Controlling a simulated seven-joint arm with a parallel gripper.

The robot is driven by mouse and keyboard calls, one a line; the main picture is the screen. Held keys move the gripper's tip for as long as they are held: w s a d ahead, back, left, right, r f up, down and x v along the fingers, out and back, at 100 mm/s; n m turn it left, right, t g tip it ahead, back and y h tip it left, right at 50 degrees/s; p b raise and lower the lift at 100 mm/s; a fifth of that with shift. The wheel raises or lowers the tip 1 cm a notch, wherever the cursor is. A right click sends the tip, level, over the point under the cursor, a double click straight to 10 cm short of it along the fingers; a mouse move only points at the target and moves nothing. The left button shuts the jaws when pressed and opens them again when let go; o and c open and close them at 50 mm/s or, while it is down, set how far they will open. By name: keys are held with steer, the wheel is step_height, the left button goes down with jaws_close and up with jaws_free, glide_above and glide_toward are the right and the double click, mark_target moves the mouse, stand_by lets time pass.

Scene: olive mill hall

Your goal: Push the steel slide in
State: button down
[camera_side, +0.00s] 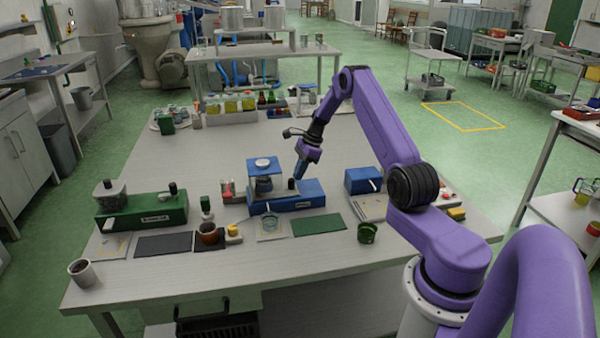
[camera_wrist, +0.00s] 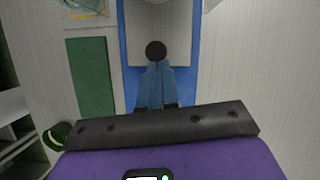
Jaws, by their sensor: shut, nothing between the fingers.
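A blue device (camera_side: 300,204) stands on the grey table, with a dark pot-like part and a blue-and-white top on its left half. In the wrist view its blue base (camera_wrist: 203,60) frames a flat grey plate, apparently the steel slide (camera_wrist: 177,35). A round black knob (camera_wrist: 156,50) stands on the plate; it also shows in the side view (camera_side: 291,184). My gripper (camera_side: 298,177) is shut and empty, low over the device's right half. In the wrist view my gripper's fingertips (camera_wrist: 157,66) are right by the knob; I cannot tell whether they touch it.
A green device (camera_side: 140,212) stands to the left and a blue box (camera_side: 362,180) to the right. A dark green cup (camera_side: 367,233) stands near the front edge. Bottles and jars line the back.

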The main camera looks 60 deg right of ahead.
steer(key=s+d, duration=0.2)
steer(key=d, duration=0.1)
steer(key=shift+s+d+r, duration=0.2)
steer(key=shift+d+r, duration=0.1)
steer(key=shift+r, duration=0.1)
steer(key=v, duration=0.9)
steer(key=shift+a+r, duration=0.1)
steer(key=shift+a, duration=0.05)
stand_by(1.2)
